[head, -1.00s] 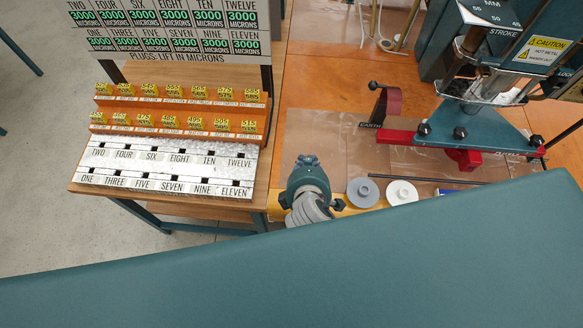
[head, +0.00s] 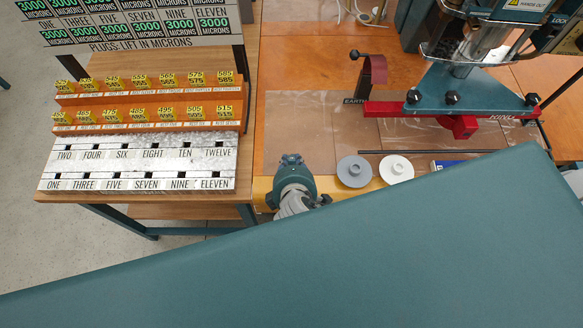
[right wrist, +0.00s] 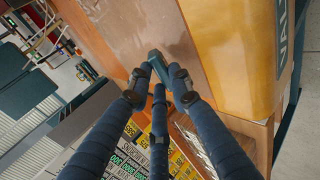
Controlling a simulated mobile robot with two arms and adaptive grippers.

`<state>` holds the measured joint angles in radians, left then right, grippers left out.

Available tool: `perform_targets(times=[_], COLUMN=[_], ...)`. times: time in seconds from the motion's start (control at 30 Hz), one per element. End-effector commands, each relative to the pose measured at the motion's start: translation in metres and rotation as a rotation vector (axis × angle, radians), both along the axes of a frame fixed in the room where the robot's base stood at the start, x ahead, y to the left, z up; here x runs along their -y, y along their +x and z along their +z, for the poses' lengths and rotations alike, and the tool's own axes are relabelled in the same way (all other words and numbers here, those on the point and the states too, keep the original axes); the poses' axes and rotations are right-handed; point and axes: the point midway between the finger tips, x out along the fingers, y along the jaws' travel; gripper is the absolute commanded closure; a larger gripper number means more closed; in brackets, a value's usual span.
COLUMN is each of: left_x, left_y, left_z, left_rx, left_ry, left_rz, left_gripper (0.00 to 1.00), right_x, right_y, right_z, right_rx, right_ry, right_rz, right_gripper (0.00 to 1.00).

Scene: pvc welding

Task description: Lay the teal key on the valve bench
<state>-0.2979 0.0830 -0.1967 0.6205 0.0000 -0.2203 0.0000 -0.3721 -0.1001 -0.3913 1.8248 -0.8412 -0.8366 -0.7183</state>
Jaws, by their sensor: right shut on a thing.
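My right gripper (right wrist: 158,75) is shut on the teal key (right wrist: 157,63). A short teal piece of the key shows between the dark fingertips in the right wrist view. The valve bench (right wrist: 190,40) has a wooden top, a yellow front strip and a partly cut-off label. In the head view, my right gripper (head: 292,180) is seen from above at the near left corner of the valve bench (head: 300,125). The key cannot be made out there. I cannot tell whether the key touches the bench. My left gripper is not in view.
A grey disc (head: 354,171) and a white disc (head: 396,169) lie right of my gripper. A dark rod (head: 430,152) and a red and teal fixture (head: 465,95) stand behind them. A plug rack (head: 140,165) is at left. Bare bench top lies behind my gripper.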

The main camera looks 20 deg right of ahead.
Motion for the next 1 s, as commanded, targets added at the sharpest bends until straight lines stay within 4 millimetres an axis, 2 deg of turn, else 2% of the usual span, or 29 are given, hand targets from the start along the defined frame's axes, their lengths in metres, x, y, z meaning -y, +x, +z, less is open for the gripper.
perform_targets(times=[0.1,0.37,0.4,0.43,0.73,1.0], left_x=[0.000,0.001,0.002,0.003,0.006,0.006], left_y=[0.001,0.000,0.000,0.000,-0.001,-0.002], left_z=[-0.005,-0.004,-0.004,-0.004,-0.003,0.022], left_rx=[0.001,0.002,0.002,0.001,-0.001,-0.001], left_ry=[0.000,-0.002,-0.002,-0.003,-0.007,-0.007], left_rz=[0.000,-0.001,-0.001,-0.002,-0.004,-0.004], left_gripper=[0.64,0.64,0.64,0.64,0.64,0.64], right_x=[0.000,0.000,0.000,0.000,0.000,-0.006], right_y=[0.001,0.001,0.000,0.000,-0.001,-0.022], right_z=[-0.006,-0.006,-0.006,-0.006,-0.005,0.016], right_rx=[0.002,0.002,0.001,0.001,0.001,-0.002], right_ry=[0.000,0.000,-0.001,-0.001,-0.001,0.000], right_rz=[0.000,0.000,-0.001,-0.001,0.001,0.000], right_gripper=[1.00,1.00,0.73,0.68,0.68,0.68])
